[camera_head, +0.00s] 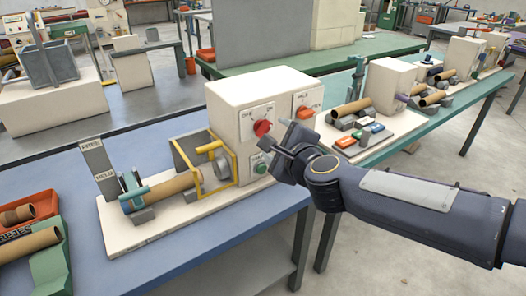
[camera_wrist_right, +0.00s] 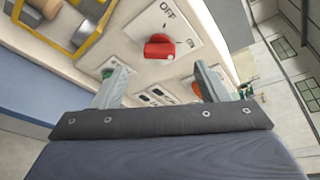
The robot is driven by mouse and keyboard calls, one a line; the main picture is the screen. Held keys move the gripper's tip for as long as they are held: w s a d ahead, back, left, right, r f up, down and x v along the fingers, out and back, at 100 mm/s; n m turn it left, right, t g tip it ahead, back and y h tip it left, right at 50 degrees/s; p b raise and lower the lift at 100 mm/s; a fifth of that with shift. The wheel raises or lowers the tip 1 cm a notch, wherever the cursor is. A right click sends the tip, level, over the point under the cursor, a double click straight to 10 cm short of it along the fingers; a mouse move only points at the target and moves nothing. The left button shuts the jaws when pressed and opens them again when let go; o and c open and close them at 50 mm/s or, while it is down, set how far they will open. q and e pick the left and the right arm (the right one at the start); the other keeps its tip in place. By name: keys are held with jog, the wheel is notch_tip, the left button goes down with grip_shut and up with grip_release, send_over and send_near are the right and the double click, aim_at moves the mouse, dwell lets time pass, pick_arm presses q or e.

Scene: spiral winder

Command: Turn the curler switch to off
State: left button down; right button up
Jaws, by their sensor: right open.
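The red curler switch (camera_head: 262,128) is a knob on a white plate on the front of the cream control box (camera_head: 230,110). In the right wrist view the red knob (camera_wrist_right: 158,47) sits under the word OFF, ahead of my right fingers and apart from them. My right gripper (camera_head: 272,150) is in front of the box, just below and right of the red knob in the head view. In the right wrist view its two grey fingers (camera_wrist_right: 157,88) are spread and empty. The exact knob setting is hard to read. My left gripper is not in view.
An orange knob (camera_head: 304,112) and a green button (camera_head: 261,168) are on the same box. A yellow guard frame (camera_head: 221,168) and a cardboard tube (camera_head: 172,188) stand left of it. Coloured blocks (camera_head: 366,135) lie on the bench to the right.

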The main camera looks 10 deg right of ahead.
aim_at(267, 131)
jog(key=shift+m+h, duration=0.5)
jog(key=shift+m, duration=0.4)
jog(key=x, duration=0.3)
jog(key=b+x, duration=0.1)
jog(key=x, duration=0.4)
jog(key=shift+w+d+f, duration=0.1)
jog(key=shift+w+f, duration=0.2)
jog(key=shift+f, duration=0.15)
jog(key=c, duration=1)
